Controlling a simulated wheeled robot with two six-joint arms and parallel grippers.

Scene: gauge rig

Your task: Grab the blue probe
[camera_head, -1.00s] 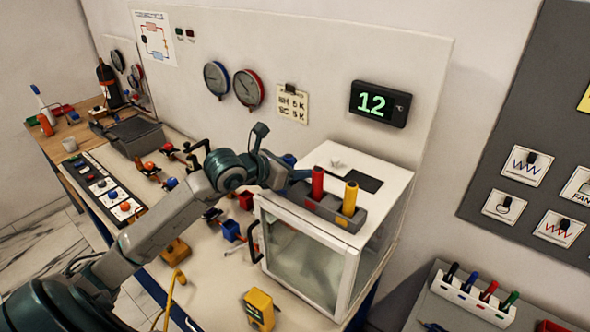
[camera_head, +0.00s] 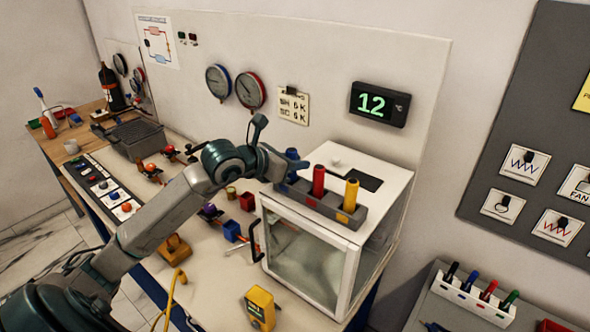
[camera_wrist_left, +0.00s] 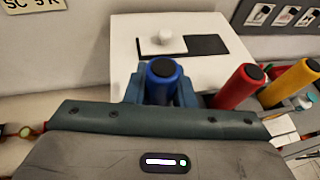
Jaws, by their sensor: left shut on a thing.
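The blue probe (camera_head: 292,155) is upright at the left end of the grey rack (camera_head: 331,209) on top of the white glass-fronted box. My left gripper (camera_head: 290,169) is shut on it. In the left wrist view the blue probe (camera_wrist_left: 162,82) sits between the two blue fingers, its dark cap facing the camera. Its lower part is hidden by the gripper, so I cannot tell whether it still rests in the rack. The red probe (camera_head: 318,180) and the yellow probe (camera_head: 350,195) stand in the rack to its right. My right gripper is not in view.
The white box (camera_head: 385,187) has a dark pad and a white knob on its top, close to the wall. A dark handle (camera_head: 254,240) sticks out at its front left. Small blocks and a yellow meter (camera_head: 260,307) lie on the bench.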

